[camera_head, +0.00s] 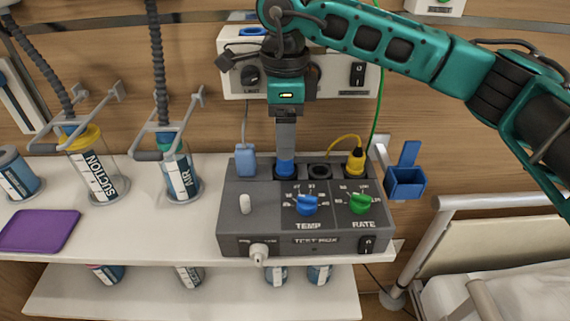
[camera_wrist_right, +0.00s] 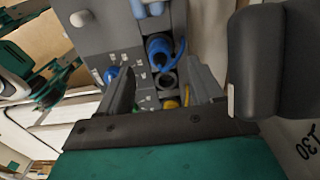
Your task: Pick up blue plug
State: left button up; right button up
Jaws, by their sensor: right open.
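The blue plug (camera_head: 286,169) sits upright in the left socket at the back of the grey test box (camera_head: 262,218). It also shows in the right wrist view (camera_wrist_right: 158,47), with a blue cord beside it. My right gripper (camera_head: 285,150) points down just above the plug, and its fingers hide part of the plug's top. In the right wrist view the two fingers (camera_wrist_right: 160,68) are apart with nothing between them. The plug shows just beyond the fingertips; I cannot tell whether they touch it. My left gripper is not in view.
An empty socket (camera_head: 320,171) and a yellow plug (camera_head: 355,161) stand right of the blue plug. A light-blue block (camera_head: 245,160) with a cord is to the left. Blue TEMP (camera_head: 307,205) and green RATE (camera_head: 360,204) knobs are in front. A wall unit (camera_head: 238,78) stands close behind my gripper.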

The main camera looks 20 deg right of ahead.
aim_at(285, 164)
notch_tip(285, 164, down, 6)
jog(key=shift+r, duration=0.1)
jog(key=c, duration=1.2)
jog(key=shift+o, duration=0.2)
